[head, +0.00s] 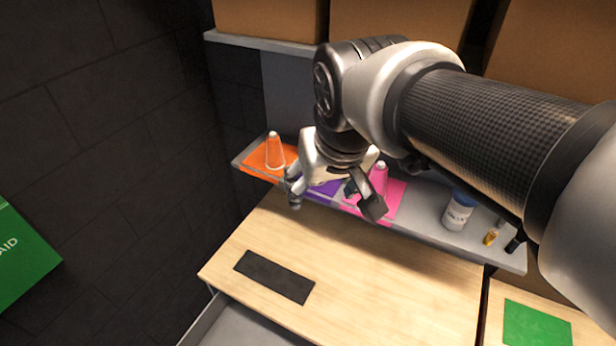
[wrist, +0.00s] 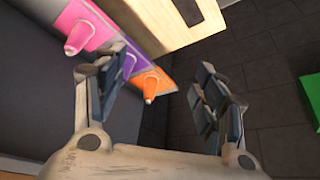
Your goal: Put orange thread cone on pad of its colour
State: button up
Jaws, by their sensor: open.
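The orange thread cone (head: 275,151) with a white tip stands upright on the orange pad (head: 255,160) at the left end of a grey shelf. The cone (wrist: 151,88) and its pad (wrist: 162,84) also show in the wrist view, between the fingers in the picture. My gripper (head: 333,203) is open and empty, to the right of the orange cone and apart from it. In the head view its fingers overlap the purple pad (head: 325,187), partly hiding it.
A pink cone (head: 380,176) stands on a pink pad (head: 395,196) right of the purple one. A white bottle with a blue lid (head: 457,212) and small bottles (head: 490,239) stand farther right. A desk (head: 350,270) with a black mat (head: 274,276) lies below the shelf.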

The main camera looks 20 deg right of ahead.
jog(key=s+f, duration=0.6)
jog(key=s, duration=0.7)
jog(key=shift+a+n+g, duration=0.2)
jog(key=shift+n+g, duration=0.1)
jog(key=shift+f, duration=0.1)
